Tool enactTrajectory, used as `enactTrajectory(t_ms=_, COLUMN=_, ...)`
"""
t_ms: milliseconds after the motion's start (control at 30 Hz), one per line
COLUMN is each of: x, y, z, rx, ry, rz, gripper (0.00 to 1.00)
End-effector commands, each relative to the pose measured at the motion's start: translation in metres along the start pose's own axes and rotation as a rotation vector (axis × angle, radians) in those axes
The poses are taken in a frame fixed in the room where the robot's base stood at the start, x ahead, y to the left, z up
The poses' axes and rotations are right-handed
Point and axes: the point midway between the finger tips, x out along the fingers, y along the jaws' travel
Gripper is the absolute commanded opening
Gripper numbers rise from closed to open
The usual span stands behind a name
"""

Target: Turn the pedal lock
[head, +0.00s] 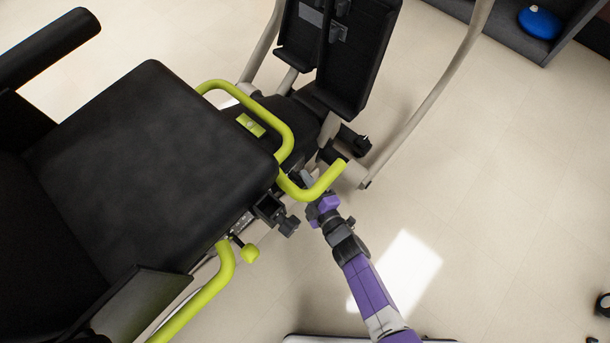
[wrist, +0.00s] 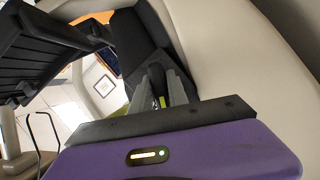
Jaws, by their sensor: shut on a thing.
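The recumbent stepper's black body with lime-green handles fills the left and middle of the head view. My gripper (head: 307,178) reaches in from the lower right, beside the curved green handle (head: 322,184). In the wrist view my gripper (wrist: 158,92) has its two grey fingers closed on a dark, rounded upright part (wrist: 156,74), which appears to be the pedal lock. A black block stands just behind it. In the head view the gripped part is hidden by the handle and my gripper, so its turn angle cannot be told.
The black seat (head: 150,150) lies left of my gripper. A black knob (head: 289,226) and a green knob (head: 250,254) sit below it. Black pedal plates (head: 355,60) and a beige curved bar (head: 435,95) stand beyond.

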Motion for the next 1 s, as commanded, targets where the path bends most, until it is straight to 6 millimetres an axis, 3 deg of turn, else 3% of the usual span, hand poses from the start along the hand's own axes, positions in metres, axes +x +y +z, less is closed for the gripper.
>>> enactTrajectory(t_ms=100, x=-0.001, y=0.006, z=-0.001, rx=0.104, ry=-0.004, rz=-0.044, gripper=0.00)
enactTrajectory(t_ms=1000, x=-0.001, y=-0.006, z=-0.001, rx=0.838, ry=-0.002, rz=-0.349, gripper=0.00)
